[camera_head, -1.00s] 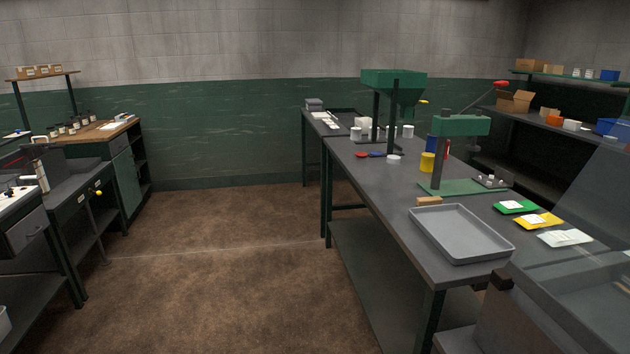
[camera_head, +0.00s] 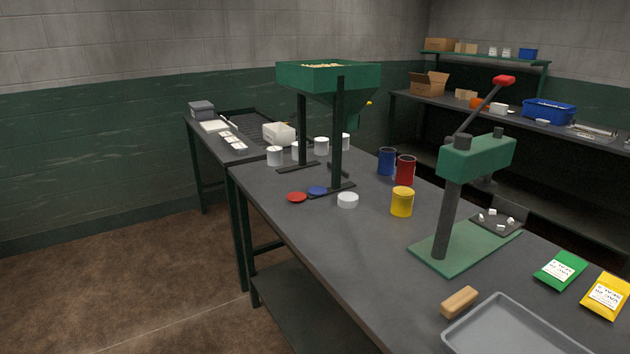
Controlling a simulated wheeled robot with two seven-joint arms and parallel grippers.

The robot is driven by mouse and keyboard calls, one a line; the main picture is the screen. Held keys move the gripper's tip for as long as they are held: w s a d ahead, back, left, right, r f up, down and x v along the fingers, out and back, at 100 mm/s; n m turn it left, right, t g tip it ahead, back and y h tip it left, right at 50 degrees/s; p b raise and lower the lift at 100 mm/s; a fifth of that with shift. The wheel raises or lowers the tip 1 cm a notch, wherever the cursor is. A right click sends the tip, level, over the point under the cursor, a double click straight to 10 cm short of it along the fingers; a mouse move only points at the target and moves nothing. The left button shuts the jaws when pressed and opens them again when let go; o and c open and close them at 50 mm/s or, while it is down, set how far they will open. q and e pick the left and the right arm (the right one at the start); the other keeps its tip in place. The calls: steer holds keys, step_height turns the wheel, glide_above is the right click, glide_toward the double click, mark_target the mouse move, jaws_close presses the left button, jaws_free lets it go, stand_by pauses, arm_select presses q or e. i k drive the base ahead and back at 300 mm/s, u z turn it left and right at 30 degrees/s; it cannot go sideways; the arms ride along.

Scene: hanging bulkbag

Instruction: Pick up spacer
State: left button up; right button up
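No part is plainly marked as the spacer. A small tan wooden block (camera_head: 459,302) lies on the dark workbench (camera_head: 295,250) at the lower right, between the green press (camera_head: 470,160) and a grey tray (camera_head: 515,330); it may be the spacer. The tray is cut off by the bottom edge of the view. Neither of my grippers is in view.
A green hopper (camera_head: 328,78) stands on the bench. Blue (camera_head: 387,160), red (camera_head: 405,169) and yellow (camera_head: 402,201) cans stand between it and the press. Green (camera_head: 560,270) and yellow (camera_head: 605,296) packets lie at right. Brown floor (camera_head: 120,290) is open at left.

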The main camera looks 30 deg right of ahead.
mark_target(345, 200)
steer(key=i, duration=1.2)
steer(key=z, duration=0.35)
